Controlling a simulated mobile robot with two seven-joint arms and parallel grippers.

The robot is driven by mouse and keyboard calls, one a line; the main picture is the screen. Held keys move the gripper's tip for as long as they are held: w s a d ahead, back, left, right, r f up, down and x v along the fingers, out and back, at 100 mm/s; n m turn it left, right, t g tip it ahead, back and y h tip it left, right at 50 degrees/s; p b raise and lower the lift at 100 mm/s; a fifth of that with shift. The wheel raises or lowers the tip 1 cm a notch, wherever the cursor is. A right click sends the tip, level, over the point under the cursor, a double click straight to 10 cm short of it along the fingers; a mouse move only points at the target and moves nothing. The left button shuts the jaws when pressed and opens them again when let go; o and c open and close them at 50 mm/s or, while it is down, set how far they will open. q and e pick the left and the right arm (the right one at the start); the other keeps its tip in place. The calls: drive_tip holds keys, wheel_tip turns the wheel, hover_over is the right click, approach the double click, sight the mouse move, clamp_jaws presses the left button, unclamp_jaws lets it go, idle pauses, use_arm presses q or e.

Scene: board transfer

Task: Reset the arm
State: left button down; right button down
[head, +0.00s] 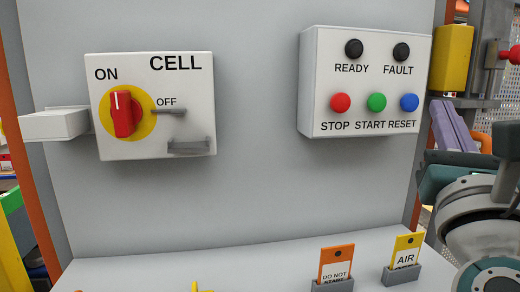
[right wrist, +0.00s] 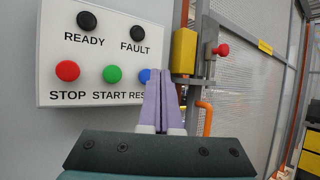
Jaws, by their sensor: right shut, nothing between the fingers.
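The blue RESET button (head: 409,102) sits at the right end of the button row on the white panel (head: 315,105). My right gripper (head: 440,104) is to the right of this panel and slightly below button level, apart from the button in the head view. Its purple fingers are shut with nothing between them. In the right wrist view the closed fingers (right wrist: 159,72) cover part of the RESET button (right wrist: 144,75) and its label. The red STOP button (head: 340,103) and green START button (head: 376,102) are left of it. My left gripper is not in view.
The READY (head: 354,48) and FAULT (head: 401,51) lamps look dark. A CELL box (head: 185,95) has its red knob (head: 123,113) at ON. Orange (head: 336,262) and yellow (head: 405,250) tags stand on the ledge below. A yellow box (head: 454,58) is behind my right gripper.

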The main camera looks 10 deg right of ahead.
drive_tip(key=s+a+f+n+g+y+p, duration=0.25)
drive_tip(key=a+n+y, duration=0.4)
drive_tip(key=n, duration=0.65)
drive_tip(key=s+a+f+n+g+y+p, duration=0.1)
drive_tip(key=a+f+n+g+y+p, duration=0.2)
drive_tip(key=a+n+y, duration=0.65)
drive_tip(key=s+d+f+n+g+h+p, duration=0.2)
drive_tip(key=s+d+n+g, duration=0.15)
drive_tip(key=s+n, duration=0.3)
drive_tip(key=s+d+f+n+g+h+p, duration=0.1)
drive_tip(key=s+d+f+n+g+h, duration=0.1)
drive_tip(key=s+n+g, duration=0.35)
drive_tip(key=s+d+f+n+g+h+p, duration=0.1)
drive_tip(key=s+d+f+n+g+p, duration=0.15)
drive_tip(key=s+n, duration=0.5)
wheel_tip(320, 180, up, 37)
drive_tip(key=s+n+h+p, duration=0.1)
drive_tip(key=s+p, duration=0.1)
drive_tip(key=p, duration=3.5)
drive_tip(key=shift+s+d+r+g, duration=0.2)
drive_tip(key=shift+s+d+g, duration=0.1)
